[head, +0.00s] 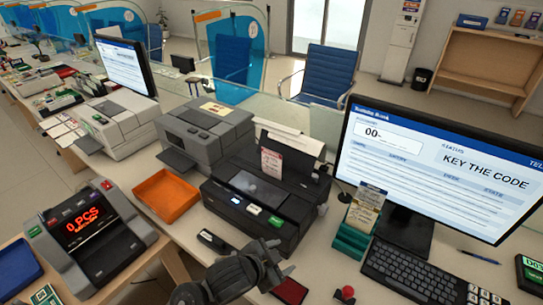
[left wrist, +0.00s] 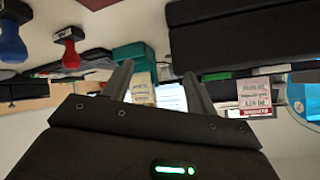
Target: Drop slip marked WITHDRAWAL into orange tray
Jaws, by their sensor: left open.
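The orange tray (head: 166,196) lies on the counter left of the black printer and looks empty. A white slip with a red band (head: 271,163) stands upright at the black printer; it also shows in the left wrist view (left wrist: 258,98), its band wording too small to read surely. Pale slips (head: 364,212) stand in a green holder (head: 351,240) beside the monitor; in the left wrist view they appear between and beyond my fingers (left wrist: 142,90). My left gripper (head: 283,258) is open and empty in front of the black printer (head: 262,200). My right gripper is out of view.
A bill counter (head: 90,235) stands at the left, a grey printer (head: 205,135) behind the tray. The monitor (head: 440,165) and keyboard (head: 415,270) fill the right. A dark red pad (head: 290,291) and red-topped stamp (head: 346,293) are near my gripper.

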